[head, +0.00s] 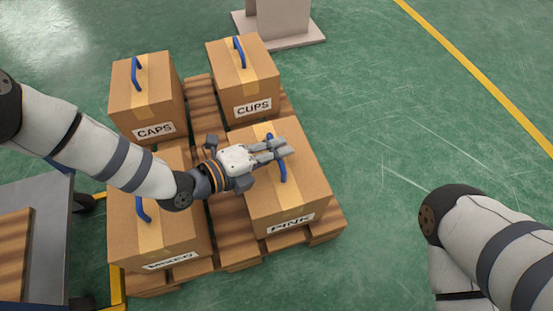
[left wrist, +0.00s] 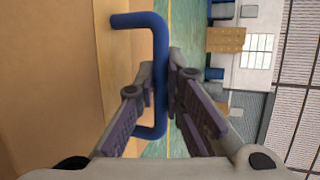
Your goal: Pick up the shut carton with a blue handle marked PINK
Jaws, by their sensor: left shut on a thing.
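The shut carton marked PINK (head: 306,199) sits at the near right of a wooden pallet. Its blue handle (head: 283,172) stands up from the taped top. My left gripper (head: 283,150) reaches over the carton from the left, at the handle. In the left wrist view, the blue handle (left wrist: 159,50) rises from the cardboard and runs between the two fingers (left wrist: 165,95), which are shut on it. The carton appears to rest on the pallet. My right arm shows at the right of the head view; its gripper is outside the picture.
Cartons marked CAPS (head: 145,103), CUPS (head: 246,85) and one with a partly hidden label (head: 160,232) share the pallet (head: 240,248). A grey cart (head: 48,215) stands at the left. A pale pedestal (head: 285,25) is behind. Green floor at the right is clear.

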